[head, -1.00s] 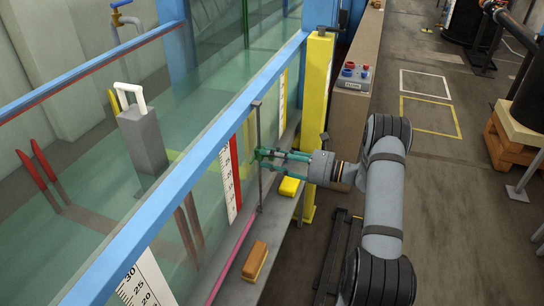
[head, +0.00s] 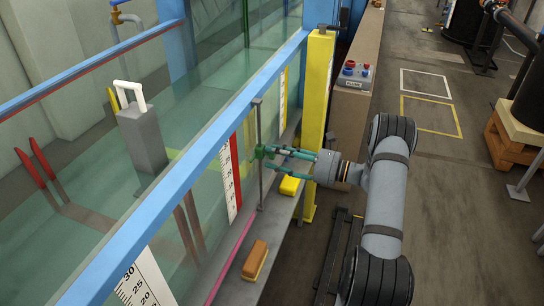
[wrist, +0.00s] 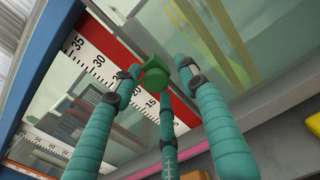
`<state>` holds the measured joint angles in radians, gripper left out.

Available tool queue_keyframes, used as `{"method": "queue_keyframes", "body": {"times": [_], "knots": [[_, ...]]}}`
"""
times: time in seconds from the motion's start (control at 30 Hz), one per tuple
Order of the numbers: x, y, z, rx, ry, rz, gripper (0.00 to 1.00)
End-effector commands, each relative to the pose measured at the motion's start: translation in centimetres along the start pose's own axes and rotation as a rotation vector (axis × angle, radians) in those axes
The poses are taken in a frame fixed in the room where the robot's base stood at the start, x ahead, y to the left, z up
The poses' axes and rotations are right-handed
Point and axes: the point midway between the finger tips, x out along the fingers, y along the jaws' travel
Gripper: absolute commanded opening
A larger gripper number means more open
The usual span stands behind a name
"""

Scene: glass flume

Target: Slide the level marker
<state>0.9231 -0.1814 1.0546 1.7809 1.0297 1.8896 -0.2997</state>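The level marker appears as a small green knob (head: 260,152) on a thin vertical grey rod (head: 259,186) in front of the flume glass. My gripper (head: 269,159) reaches in from the right at about the knob's height. Its fingers are spread, with a visible gap beside the knob in the wrist view. Contact with the knob cannot be told. The numbered scale (head: 231,180) stands behind the rod.
A yellow block (head: 290,186) and an orange-brown block (head: 255,260) lie on the ledge below. The blue flume rail (head: 170,195) runs diagonally past.

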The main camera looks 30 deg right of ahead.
Motion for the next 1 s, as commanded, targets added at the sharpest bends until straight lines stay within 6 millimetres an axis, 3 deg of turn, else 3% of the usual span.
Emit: {"method": "queue_keyframes", "body": {"times": [0.5, 0.7, 1.0], "knots": [[-9.5, 0.3, -0.1, -0.003, 0.005, 0.012, 0.42], [-10.7, 0.4, -0.1, -0.003, 0.006, 0.015, 0.42], [-10.8, 0.4, -0.1, -0.003, 0.006, 0.016, 0.42]]}}
